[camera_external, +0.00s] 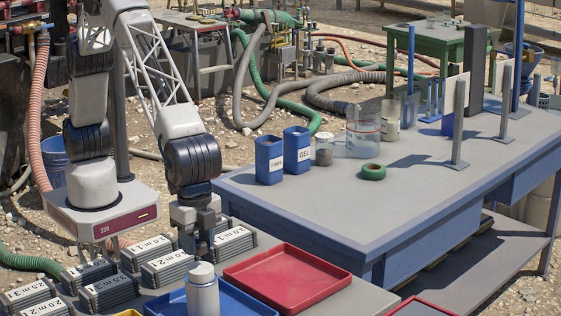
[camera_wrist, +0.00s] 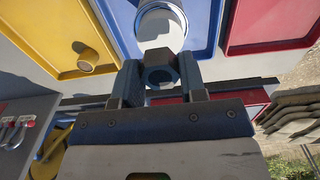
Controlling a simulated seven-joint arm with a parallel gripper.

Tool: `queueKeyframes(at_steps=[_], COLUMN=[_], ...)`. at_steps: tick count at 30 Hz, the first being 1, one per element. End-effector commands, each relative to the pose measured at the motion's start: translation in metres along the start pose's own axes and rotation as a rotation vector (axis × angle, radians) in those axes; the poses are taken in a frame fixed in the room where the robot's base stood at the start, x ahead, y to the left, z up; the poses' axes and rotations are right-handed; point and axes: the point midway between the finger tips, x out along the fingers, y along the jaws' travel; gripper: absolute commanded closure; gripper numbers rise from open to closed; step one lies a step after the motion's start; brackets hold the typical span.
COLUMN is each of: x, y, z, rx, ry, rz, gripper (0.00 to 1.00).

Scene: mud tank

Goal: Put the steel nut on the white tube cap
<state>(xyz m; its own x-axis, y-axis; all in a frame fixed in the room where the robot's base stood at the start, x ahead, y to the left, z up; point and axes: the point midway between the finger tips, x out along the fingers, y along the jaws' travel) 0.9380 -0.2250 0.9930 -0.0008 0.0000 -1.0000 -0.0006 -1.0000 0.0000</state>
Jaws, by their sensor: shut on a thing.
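My gripper (camera_external: 201,248) is low over the table, behind the white tube in the outside view. In the wrist view its two dark fingers are shut on a steel nut (camera_wrist: 158,57), a dark grey ring with its hole showing. The white tube (camera_external: 202,298) stands upright in the blue tray, with its white cap (camera_external: 201,273) on top. In the wrist view the round white cap (camera_wrist: 160,22) lies just beyond the nut, which overlaps its near edge in the picture. The height gap between nut and cap cannot be told. The nut is not clearly visible in the outside view.
The blue tray (camera_external: 245,301) sits beside a red tray (camera_external: 288,247). A yellow tray (camera_wrist: 48,68) holds a small tan cylinder (camera_wrist: 87,62). Several labelled grey core boxes (camera_external: 111,291) lie left of my gripper. The grey-topped bench (camera_external: 310,205) stands behind the red tray.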

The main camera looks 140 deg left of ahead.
Motion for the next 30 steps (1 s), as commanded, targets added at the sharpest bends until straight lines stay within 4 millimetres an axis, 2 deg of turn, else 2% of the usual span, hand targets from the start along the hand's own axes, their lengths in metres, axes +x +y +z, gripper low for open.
queueKeyframes(at_steps=[13,24,30], x=[0.001,0.033,0.035], y=[0.001,0.001,0.000], z=[-0.002,-0.002,-0.002], rx=[0.000,0.000,0.000], ry=[0.001,0.000,0.001], rz=[0.000,0.000,0.000], gripper=[0.87,0.87,0.87])
